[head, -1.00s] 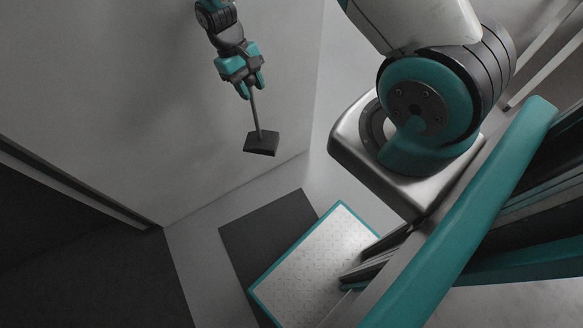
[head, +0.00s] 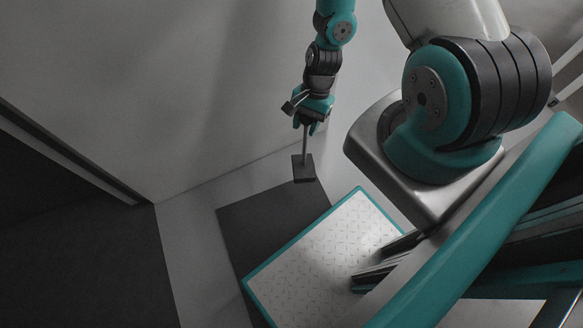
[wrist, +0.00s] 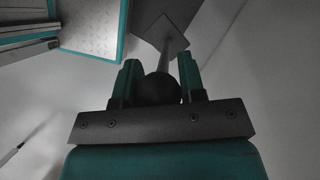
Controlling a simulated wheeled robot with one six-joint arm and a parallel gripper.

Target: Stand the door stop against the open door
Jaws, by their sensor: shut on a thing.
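The door stop is a thin grey rod (head: 305,142) with a dark square base plate (head: 304,169) at its lower end. A dark round knob (wrist: 158,90) at its other end shows in the wrist view. My gripper (head: 306,127) is shut on the knob end, with its teal fingers either side in the wrist view (wrist: 160,80). The stop hangs base down, roughly upright in the head view. The base appears clear of the floor, over the edge of a dark mat. I cannot tell which surface is the open door.
A large plain grey upright panel (head: 150,90) fills the upper left; it may be wall or door. A dark area (head: 70,260) lies beyond its lower edge at left. The dark floor mat (head: 265,225) lies beside my base, with bare pale floor (head: 190,240) left of it.

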